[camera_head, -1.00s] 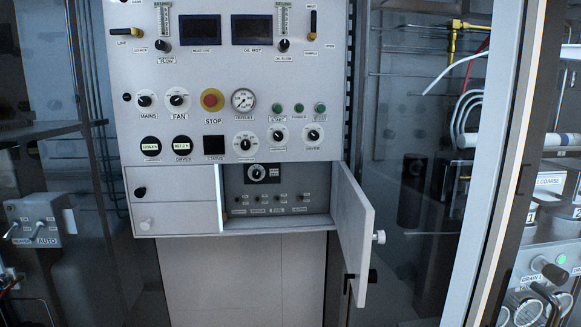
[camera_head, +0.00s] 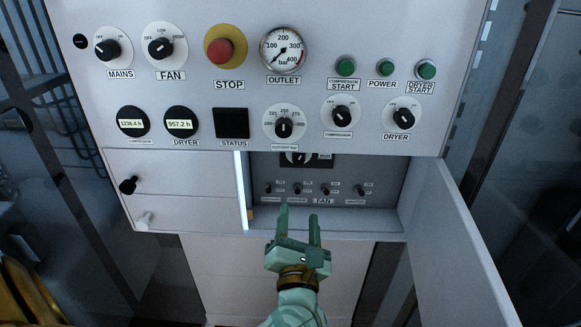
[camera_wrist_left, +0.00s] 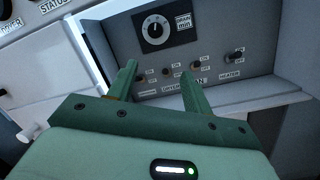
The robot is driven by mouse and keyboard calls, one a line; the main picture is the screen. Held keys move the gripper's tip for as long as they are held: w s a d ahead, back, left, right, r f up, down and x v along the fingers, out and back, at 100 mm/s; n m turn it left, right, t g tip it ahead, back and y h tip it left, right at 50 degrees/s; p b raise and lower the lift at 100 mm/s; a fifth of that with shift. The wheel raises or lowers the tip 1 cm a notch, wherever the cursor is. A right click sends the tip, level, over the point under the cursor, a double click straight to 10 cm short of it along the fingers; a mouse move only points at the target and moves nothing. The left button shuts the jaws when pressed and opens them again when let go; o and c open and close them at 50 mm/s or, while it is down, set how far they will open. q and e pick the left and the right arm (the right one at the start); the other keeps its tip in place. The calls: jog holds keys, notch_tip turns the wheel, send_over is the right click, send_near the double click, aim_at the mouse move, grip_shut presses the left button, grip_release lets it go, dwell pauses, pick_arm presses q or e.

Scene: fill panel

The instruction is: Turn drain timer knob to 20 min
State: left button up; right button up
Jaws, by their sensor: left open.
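The drain timer knob (camera_wrist_left: 155,29) is a small round black-and-white dial in a black plate inside the open compartment. In the head view the panel's lower edge hides the top of this knob (camera_head: 298,158). My right gripper is not in view.
A row of small toggle switches (camera_head: 326,190) sits under the knob. The open compartment door (camera_head: 455,240) stands on the right. Two closed drawers with a black knob (camera_head: 129,185) and a white knob (camera_head: 144,220) are on the left. Dials and the red stop button (camera_head: 226,50) are above.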

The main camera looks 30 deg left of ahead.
pick_arm(q)
notch_tip(320, 180, up, 5)
jog(key=s+d+n+g, duration=0.1)
jog(key=s+n, duration=0.1)
jog(key=n, duration=0.3)
jog(key=h, duration=0.1)
send_near(298, 160)
jog(key=shift+n+g, duration=0.3)
jog(key=x, duration=0.8)
jog(key=shift+w+a+r, duration=0.1)
jog(key=shift+w+r, duration=0.1)
jog(key=shift+w, duration=0.05)
jog(key=shift+w+a, duration=0.25)
jog(key=shift+w, duration=0.1)
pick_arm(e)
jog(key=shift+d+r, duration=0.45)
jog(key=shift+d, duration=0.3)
pick_arm(q)
jog(key=c, duration=1)
